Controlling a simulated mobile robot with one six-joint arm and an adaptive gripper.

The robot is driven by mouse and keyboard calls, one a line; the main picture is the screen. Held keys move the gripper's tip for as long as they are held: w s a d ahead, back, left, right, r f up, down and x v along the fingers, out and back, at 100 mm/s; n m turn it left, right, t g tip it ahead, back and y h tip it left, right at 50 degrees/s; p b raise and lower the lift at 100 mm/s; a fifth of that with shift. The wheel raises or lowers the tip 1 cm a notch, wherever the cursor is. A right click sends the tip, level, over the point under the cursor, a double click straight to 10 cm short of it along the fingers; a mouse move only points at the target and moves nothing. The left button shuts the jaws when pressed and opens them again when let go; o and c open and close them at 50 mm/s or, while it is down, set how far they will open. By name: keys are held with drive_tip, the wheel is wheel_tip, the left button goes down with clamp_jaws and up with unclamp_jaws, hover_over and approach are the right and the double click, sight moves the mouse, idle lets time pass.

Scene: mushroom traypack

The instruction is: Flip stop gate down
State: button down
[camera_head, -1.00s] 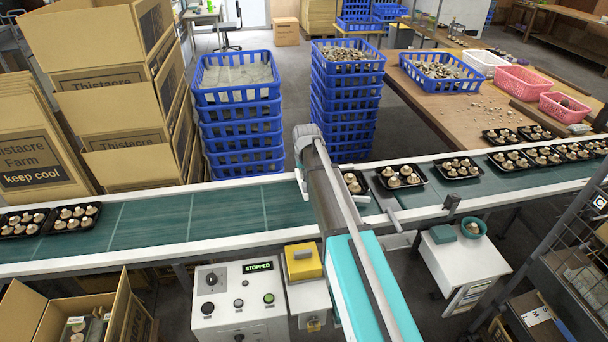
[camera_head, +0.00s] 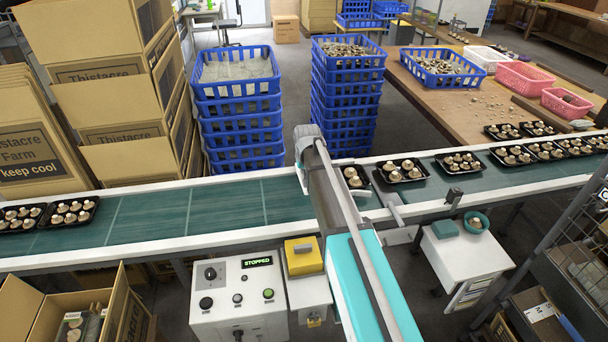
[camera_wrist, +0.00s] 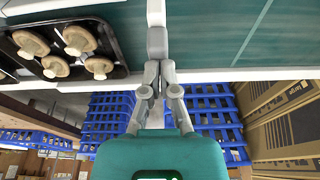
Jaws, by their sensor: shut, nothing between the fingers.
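A light grey bar, which looks like the stop gate (camera_wrist: 156,12), shows over the green belt at the top of the wrist view. My gripper (camera_wrist: 157,45) is shut, its fingertips together at the near end of this bar. I cannot tell whether they touch it, or whether the gate is up or down. In the head view my own arm covers this spot, and the gripper end is mostly hidden over the conveyor (camera_head: 150,217). A black tray of mushrooms (camera_wrist: 122,70) lies beside the bar, on its left in the wrist view.
Several mushroom trays stand on the belt, to the right and at far left. A control box (camera_head: 238,312) reads STOPPED. Stacked blue crates (camera_head: 239,113) and cartons (camera_head: 130,120) stand behind the conveyor. The belt left of my arm is clear up to the left trays.

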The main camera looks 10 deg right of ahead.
sight(305, 184)
drive_tip(key=shift+s+f+t+b, duration=0.25)
drive_tip(key=shift+s+f+b, duration=0.05)
drive_tip(key=shift+f+b, duration=0.3)
drive_tip(key=shift+s+f+t+b, duration=0.25)
drive_tip(key=shift+s+f+b, duration=0.05)
drive_tip(key=shift+f+b, duration=0.25)
drive_tip(key=shift+s+f+b, duration=0.2)
drive_tip(key=shift+f+b, duration=0.5)
drive_tip(key=shift+s, duration=0.15)
drive_tip(key=shift+r, duration=0.2)
wheel_tip(305, 184, up, 4)
drive_tip(key=p, duration=0.5)
drive_tip(key=shift+r, duration=0.25)
drive_tip(key=p+v, duration=0.8)
drive_tip(key=v, duration=0.1)
drive_tip(key=shift+s, duration=0.45)
drive_tip(key=shift+f, duration=0.1)
